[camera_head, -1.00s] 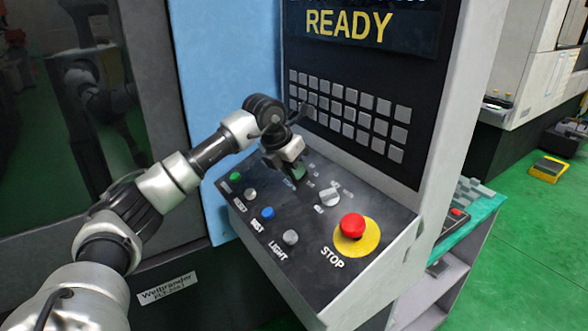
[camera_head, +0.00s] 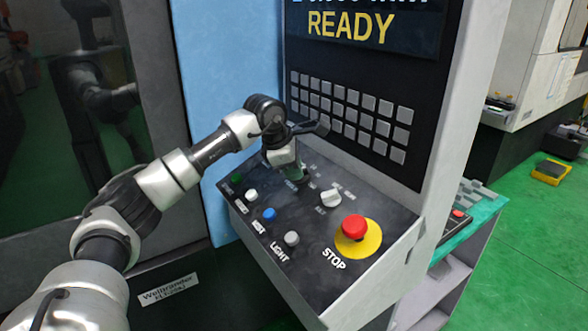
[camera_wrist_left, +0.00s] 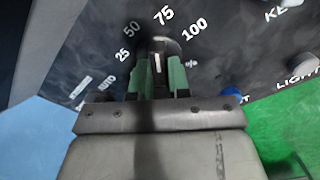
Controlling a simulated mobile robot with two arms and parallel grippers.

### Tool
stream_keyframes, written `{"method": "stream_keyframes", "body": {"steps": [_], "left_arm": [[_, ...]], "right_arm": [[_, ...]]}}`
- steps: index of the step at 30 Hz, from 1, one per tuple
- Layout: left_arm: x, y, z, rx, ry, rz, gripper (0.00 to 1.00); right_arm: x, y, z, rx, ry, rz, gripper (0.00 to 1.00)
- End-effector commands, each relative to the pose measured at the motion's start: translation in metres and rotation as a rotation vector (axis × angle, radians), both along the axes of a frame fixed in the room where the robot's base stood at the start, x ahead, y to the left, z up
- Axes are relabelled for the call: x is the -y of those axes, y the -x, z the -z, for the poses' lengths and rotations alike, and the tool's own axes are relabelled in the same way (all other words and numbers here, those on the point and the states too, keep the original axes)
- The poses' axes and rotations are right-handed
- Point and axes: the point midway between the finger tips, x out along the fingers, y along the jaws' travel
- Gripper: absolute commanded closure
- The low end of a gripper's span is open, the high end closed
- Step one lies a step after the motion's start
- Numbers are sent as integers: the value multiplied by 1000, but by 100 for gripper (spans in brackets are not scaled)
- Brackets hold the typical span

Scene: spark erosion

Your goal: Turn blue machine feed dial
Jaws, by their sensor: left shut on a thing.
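In the head view my left gripper (camera_head: 298,178) reaches down onto the control panel (camera_head: 325,230) and hides the dial. My right gripper is not in view.
A blue button (camera_head: 269,214), a grey button (camera_head: 291,238) and a white button (camera_head: 251,195) lie nearby. The keypad (camera_head: 350,113) rises behind; the screen reads READY.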

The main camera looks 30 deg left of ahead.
Motion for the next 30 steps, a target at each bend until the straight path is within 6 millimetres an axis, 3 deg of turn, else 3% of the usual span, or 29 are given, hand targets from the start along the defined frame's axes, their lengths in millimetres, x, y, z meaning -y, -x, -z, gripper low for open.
{"method": "stream_keyframes", "body": {"steps": [11, 26, 27, 30], "left_arm": [[-1, -1, -3, 29, -54, 126, 100], [-1, -2, -3, 32, -60, 142, 100], [-1, -2, -3, 32, -60, 142, 80], [-1, -1, -2, 31, -60, 142, 65]], "right_arm": [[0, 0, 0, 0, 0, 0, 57], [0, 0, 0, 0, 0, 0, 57], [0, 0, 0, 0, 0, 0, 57], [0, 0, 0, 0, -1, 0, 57]]}}
